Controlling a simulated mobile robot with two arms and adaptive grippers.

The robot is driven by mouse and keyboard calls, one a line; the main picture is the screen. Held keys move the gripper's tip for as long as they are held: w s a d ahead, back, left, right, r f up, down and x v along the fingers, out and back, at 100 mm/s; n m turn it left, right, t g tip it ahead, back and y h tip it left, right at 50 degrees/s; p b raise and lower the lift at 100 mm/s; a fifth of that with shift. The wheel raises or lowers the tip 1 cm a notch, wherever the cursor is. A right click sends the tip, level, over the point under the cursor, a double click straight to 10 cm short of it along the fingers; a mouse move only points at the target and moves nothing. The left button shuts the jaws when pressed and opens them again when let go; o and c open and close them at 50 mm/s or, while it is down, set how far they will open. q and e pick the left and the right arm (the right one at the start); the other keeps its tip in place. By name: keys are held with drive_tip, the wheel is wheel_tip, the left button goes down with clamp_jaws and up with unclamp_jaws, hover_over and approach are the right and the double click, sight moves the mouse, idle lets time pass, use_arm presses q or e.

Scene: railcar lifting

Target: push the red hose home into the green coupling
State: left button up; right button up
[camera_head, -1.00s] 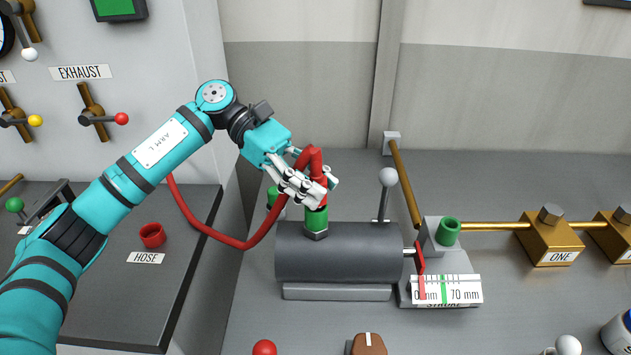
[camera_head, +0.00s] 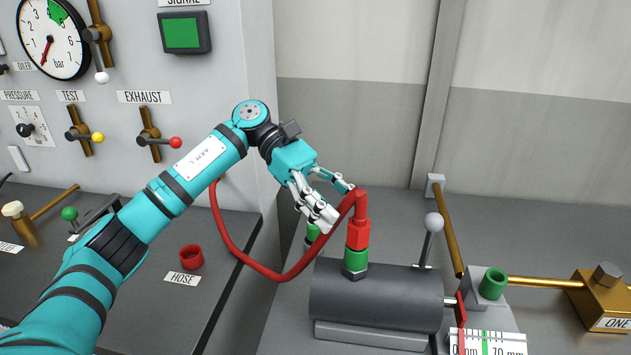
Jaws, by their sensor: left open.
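The red hose (camera_head: 275,277) hangs in a loop from the grey cabinet and bends over to a red end piece (camera_head: 358,234). That end piece stands upright on the green coupling (camera_head: 356,262), on top of the dark grey cylinder (camera_head: 375,297). The red piece meets the green one, with no clear gap showing. My left gripper (camera_head: 335,203) is open, just up and left of the end piece, with its fingers close to the hose's bend. I cannot tell whether a finger touches the hose. My right gripper is not in view.
A ball-topped lever (camera_head: 433,225) rises behind the cylinder, with a second green fitting (camera_head: 493,283) to its right. A red cup (camera_head: 191,257) stands on the dark bench by the HOSE label. The cabinet carries a gauge (camera_head: 53,38) and several valve handles.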

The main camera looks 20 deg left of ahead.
use_arm(q)
drive_tip(key=v, duration=0.7)
